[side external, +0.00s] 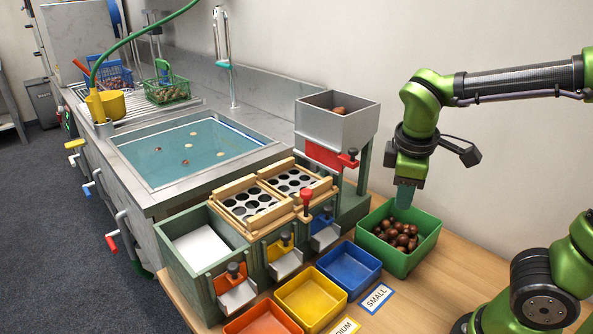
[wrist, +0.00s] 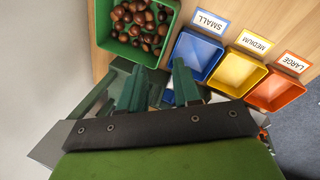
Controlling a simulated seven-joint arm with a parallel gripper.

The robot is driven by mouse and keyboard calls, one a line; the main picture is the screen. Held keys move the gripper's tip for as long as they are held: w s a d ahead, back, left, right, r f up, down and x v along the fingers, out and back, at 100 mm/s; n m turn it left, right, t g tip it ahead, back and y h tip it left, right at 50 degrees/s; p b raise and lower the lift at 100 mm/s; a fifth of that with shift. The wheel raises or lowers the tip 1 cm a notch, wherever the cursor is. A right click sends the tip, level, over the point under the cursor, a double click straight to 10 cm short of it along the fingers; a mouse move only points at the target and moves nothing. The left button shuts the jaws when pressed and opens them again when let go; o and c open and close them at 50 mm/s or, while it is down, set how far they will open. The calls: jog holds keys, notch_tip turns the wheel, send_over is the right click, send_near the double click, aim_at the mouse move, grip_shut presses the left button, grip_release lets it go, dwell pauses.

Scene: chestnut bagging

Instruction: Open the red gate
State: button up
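The red gate (side external: 323,154) is a flat red plate under the grey metal hopper (side external: 338,121), with a dark-and-red knob (side external: 350,158) at its right end. It looks shut across the hopper's bottom, and a few chestnuts (side external: 340,110) show at the hopper's top. My gripper (side external: 404,196) points down to the right of the gate, above the green bin (side external: 428,229), and touches neither the gate nor its knob. In the wrist view my gripper (wrist: 160,72) has its two green fingers apart with nothing between them. The gate cannot be made out in the wrist view.
The green bin holds several chestnuts (side external: 403,237). Blue (side external: 349,269), yellow (side external: 311,300) and orange (side external: 263,321) trays stand below chutes. A sorting frame (side external: 262,195) with a red-topped handle (side external: 306,197) stands left of the hopper. The sink (side external: 180,160) lies behind.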

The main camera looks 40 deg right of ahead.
jog(key=w+d+r+n+g+h, duration=0.1)
jog(key=w+d+n+g+h, duration=0.1)
jog(key=w+d+n+h, duration=0.25)
notch_tip(320, 180, up, 8)
jog(key=n+h, duration=0.8)
jog(key=h, duration=0.2)
send_over(350, 153)
jog(key=shift+s+d+f+m, duration=0.15)
jog(key=shift+s+d+m, duration=0.05)
jog(key=shift+m, duration=0.05)
jog(key=shift+t+h, duration=0.3)
jog(key=shift+h, duration=0.15)
jog(key=f, duration=0.4)
jog(key=d+f, duration=0.1)
jog(key=f, duration=0.1)
jog(key=shift+w+f, duration=0.2)
jog(key=shift+f, duration=0.05)
jog(key=shift+d, duration=0.7)
jog(key=shift+c, duration=0.4)
grip_shut()
